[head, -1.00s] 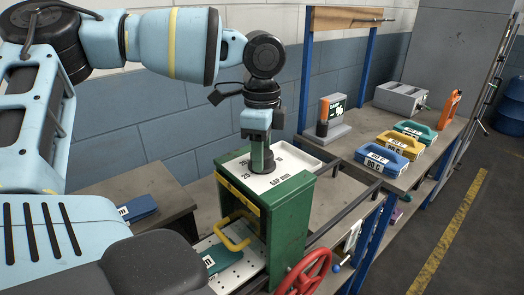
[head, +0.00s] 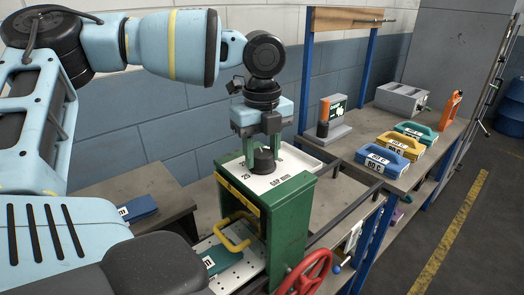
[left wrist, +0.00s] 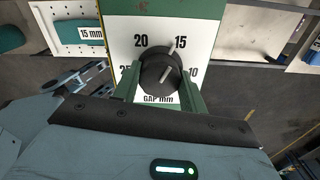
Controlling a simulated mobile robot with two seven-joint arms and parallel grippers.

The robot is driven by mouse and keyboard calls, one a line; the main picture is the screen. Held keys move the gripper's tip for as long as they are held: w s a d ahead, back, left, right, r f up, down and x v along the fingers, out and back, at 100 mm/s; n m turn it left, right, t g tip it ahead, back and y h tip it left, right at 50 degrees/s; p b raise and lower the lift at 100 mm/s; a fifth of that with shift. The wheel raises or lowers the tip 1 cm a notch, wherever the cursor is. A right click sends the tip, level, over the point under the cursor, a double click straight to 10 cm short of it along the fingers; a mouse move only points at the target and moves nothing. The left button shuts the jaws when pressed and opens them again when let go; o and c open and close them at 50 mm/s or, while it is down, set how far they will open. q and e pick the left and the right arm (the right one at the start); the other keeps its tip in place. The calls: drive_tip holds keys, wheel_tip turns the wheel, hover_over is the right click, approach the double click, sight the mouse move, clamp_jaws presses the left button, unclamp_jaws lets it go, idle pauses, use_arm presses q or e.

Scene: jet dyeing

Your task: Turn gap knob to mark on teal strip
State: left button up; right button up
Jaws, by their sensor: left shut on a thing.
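My left gripper (head: 263,152) points straight down with its two green fingers closed on opposite sides of the black gap knob (head: 264,162). The knob sits on the white dial plate (head: 286,184) on top of the green machine housing. In the left wrist view the knob (left wrist: 158,70) has short white marks; the upper one points up and slightly right, close to the 15. The dial shows 20, 15, 10 and GAP mm; the 25 is partly hidden by a finger. The teal strip (left wrist: 66,29) beside it has a white 15 mm label. My right gripper is not in view.
A yellow handle (head: 236,236) and a red handwheel (head: 306,276) are on the green housing. A bench at right holds blue (head: 382,162), yellow (head: 402,146) and teal (head: 416,131) cases. A side table (head: 120,182) holds a blue item.

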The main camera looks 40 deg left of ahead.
sight(262, 153)
use_arm(q)
drive_tip(key=shift+r+m, duration=0.1)
drive_tip(key=shift+m, duration=0.3)
drive_tip(key=o, duration=1)
drive_tip(key=shift+r, duration=3.9)
drive_tip(key=shift+d+f, duration=0.1)
